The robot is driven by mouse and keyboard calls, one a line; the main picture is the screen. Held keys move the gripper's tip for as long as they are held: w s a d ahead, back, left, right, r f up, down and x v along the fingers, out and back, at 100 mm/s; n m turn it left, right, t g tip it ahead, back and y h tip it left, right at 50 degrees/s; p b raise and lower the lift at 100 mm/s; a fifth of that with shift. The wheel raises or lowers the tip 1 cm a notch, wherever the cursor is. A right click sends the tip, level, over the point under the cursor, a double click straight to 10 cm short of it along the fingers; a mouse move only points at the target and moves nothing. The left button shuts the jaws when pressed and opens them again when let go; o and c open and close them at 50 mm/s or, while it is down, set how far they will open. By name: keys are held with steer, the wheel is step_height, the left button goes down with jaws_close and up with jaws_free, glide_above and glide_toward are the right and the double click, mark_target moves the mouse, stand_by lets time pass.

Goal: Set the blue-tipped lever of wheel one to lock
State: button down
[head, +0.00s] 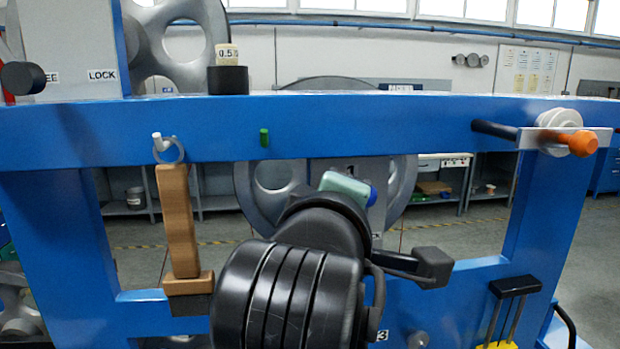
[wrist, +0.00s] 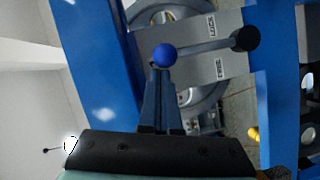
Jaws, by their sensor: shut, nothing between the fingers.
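The blue ball tip (wrist: 164,55) of the lever is near the middle of the wrist view. In the head view only a sliver of the blue tip (head: 374,196) shows, and my arm hides the fingers and most of the plate.
The blue frame's top beam (head: 330,133) crosses above my arm. A brown handle (head: 177,225) hangs at left, and an orange-ended knob (head: 582,144) sits at right. Another FREE/LOCK panel (head: 75,45) stands at upper left. A grey wheel (head: 262,203) is behind my arm.

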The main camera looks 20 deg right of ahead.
steer(key=shift+s+d+f+p, duration=0.1)
steer(key=shift+s+d+p, duration=0.2)
steer(key=shift+d, duration=0.6)
steer(key=shift+s+d+r+p, duration=0.1)
steer(key=shift+s+d+p, duration=0.15)
steer(key=shift+d, duration=0.7)
steer(key=shift+s+d+f+p, duration=0.1)
steer(key=shift+s+d+p, duration=0.15)
steer(key=shift+d, duration=0.65)
